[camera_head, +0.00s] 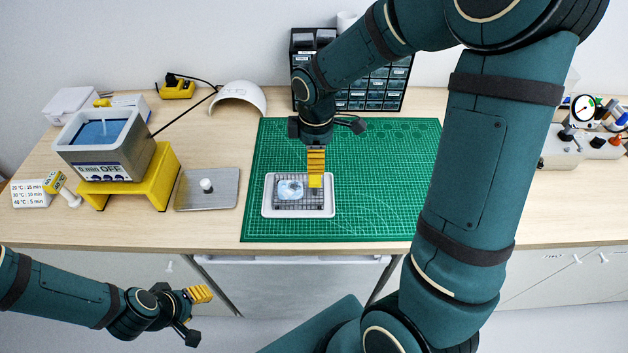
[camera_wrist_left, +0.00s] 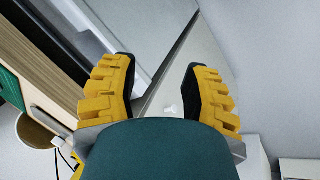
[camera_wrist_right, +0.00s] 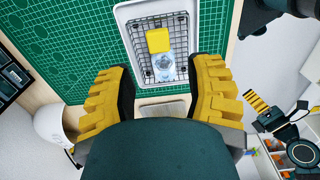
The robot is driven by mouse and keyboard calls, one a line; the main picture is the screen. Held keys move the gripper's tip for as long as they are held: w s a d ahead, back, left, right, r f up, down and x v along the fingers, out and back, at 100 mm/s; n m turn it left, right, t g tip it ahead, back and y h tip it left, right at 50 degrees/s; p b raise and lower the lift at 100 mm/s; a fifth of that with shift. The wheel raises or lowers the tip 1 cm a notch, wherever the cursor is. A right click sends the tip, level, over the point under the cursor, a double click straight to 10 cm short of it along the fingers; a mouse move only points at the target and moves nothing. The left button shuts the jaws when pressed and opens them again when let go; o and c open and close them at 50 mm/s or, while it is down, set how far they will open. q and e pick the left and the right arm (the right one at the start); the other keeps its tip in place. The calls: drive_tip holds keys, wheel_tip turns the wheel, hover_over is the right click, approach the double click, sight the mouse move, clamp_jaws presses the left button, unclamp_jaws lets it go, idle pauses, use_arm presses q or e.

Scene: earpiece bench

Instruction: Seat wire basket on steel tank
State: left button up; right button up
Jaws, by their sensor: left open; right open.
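The wire basket (camera_head: 305,203) sits in a white tray (camera_head: 266,211) on the green mat. A pale blue piece lies in it, and a yellow tab (camera_wrist_right: 159,40) shows at it in the right wrist view. My right gripper (camera_head: 316,176) is open, pointing down over the basket's right part; whether it touches the tab I cannot tell. My left gripper (camera_head: 203,313) is open and empty, low in front of the bench.
A flat steel lid (camera_head: 222,190) with a white knob lies between stand and mat. A timing card (camera_head: 30,194) stands left of the stand. A white curved shell (camera_head: 240,95) and drawer cabinet (camera_head: 385,88) are behind. The mat's right side looks clear, partly hidden by my arm.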

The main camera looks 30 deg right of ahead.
sight(315, 179)
wheel_tip(315, 179, down, 7)
drive_tip(key=b, duration=0.5)
drive_tip(key=shift+w+f, duration=0.15)
drive_tip(key=shift+f+b, duration=0.5)
drive_tip(key=shift+f, duration=0.15)
drive_tip(key=shift+o, duration=0.2)
clamp_jaws()
drive_tip(key=shift+r, duration=0.1)
wheel_tip(315, 179, up, 11)
drive_tip(key=p, duration=0.9)
